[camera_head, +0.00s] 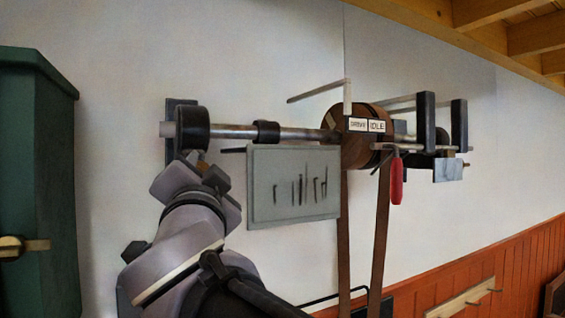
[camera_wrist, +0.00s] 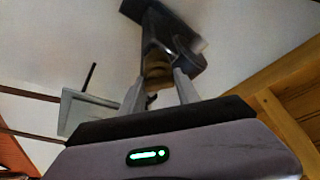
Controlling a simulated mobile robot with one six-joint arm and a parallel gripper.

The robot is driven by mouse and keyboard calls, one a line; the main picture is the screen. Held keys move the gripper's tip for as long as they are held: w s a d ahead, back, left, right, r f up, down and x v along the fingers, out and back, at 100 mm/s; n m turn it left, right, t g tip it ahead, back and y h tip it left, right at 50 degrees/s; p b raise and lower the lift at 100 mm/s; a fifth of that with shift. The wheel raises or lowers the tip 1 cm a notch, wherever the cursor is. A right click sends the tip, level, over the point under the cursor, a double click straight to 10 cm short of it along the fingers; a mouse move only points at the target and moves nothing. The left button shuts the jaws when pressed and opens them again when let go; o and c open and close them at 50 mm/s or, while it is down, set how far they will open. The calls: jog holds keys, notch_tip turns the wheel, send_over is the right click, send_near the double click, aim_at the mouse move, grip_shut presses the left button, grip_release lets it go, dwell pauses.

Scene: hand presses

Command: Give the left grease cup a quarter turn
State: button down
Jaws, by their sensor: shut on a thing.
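The left grease cup is a small brass piece (camera_head: 203,156) under the black bearing (camera_head: 194,130) at the left end of the line shaft. In the wrist view the brass cup (camera_wrist: 156,70) sits between my two grey fingers, below the dark bearing hanger (camera_wrist: 168,45). My gripper (camera_head: 202,164) reaches up from below and is shut on the cup; it also shows in the wrist view (camera_wrist: 160,80). The fingers and wrist hide most of the cup in the head view, and its turn angle cannot be told.
A grey tool board (camera_head: 265,215) with several tools hangs close to the right of my wrist. Pulleys (camera_head: 355,145) with hanging belts (camera_head: 381,215) and a red-handled lever (camera_head: 396,182) are further right. A green cabinet (camera_head: 40,150) stands at the left. Bare wall lies between cabinet and arm.

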jog(key=m+h+p, duration=0.1)
jog(key=m+p, duration=0.1)
jog(key=m, duration=0.1)
jog(key=m+g+h+p, duration=0.1)
jog(key=m, duration=0.2)
jog(key=shift+m+p, duration=0.3)
jog(key=shift+p, duration=0.1)
jog(key=shift+m+g+h+p, duration=0.5)
jog(key=shift+m+g+p, duration=0.4)
jog(key=shift+m+p, duration=0.95)
jog(key=shift+f+m, duration=0.1)
jog(key=shift+m, duration=0.25)
jog(key=c, duration=1.3)
grip_release()
jog(key=o, duration=0.4)
jog(key=shift+w+a, duration=0.1)
jog(key=shift+w, duration=0.05)
